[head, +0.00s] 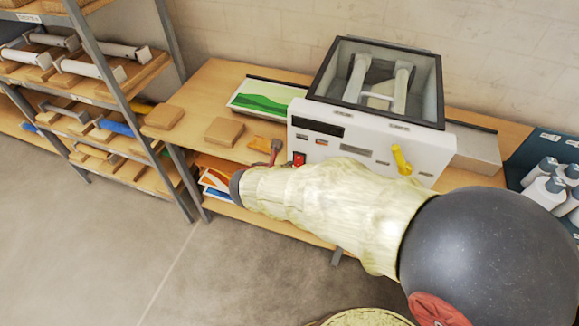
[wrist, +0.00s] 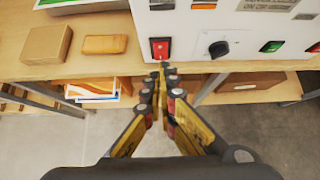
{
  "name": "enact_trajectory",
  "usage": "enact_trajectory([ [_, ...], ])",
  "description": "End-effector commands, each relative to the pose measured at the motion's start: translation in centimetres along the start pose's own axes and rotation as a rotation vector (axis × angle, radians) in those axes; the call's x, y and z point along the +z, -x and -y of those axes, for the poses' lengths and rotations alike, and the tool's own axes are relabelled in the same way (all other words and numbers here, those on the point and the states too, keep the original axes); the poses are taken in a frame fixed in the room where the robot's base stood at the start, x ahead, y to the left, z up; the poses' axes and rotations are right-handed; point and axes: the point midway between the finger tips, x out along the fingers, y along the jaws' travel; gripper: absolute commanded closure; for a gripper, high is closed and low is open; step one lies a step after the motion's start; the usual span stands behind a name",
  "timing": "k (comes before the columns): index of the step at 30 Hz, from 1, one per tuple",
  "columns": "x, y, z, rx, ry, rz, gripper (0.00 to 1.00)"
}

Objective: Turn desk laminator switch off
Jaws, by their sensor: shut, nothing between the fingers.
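The desk laminator (head: 365,146) is a white box with a dark-framed clear top, standing on a wooden table against the wall. Its red switch (head: 299,159) is low at the left end of the front panel. In the wrist view the red switch (wrist: 160,49) is at the top centre, and the white front panel (wrist: 228,20) fills the upper right. My gripper (wrist: 162,68) is shut and empty, its fingertips just below and in front of the red switch; contact cannot be told. In the head view my gripper (head: 276,149) shows just left of the switch, partly hidden by my arm.
A black knob (wrist: 219,49) and a green switch (wrist: 272,46) are right of the red switch. A yellow lever (head: 401,160) is on the laminator's right front. Brown blocks (head: 225,131) lie on the table at left. Shelves (head: 110,85) stand further left; white bottles (head: 546,190) are at right.

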Motion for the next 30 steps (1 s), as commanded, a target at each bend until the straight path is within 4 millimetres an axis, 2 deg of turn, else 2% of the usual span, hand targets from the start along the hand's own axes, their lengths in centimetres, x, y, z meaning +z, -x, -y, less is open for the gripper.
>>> enact_trajectory([
  [3,0.3,1.6,0.0,0.001,0.001,-0.001,1.00],
  [7,0.4,2.4,0.1,-0.001,0.002,-0.001,1.00],
  [25,0.4,2.5,0.1,-0.001,-0.002,-0.001,1.00],
  [30,0.3,2.5,0.2,-0.008,-0.107,-0.004,1.00],
])
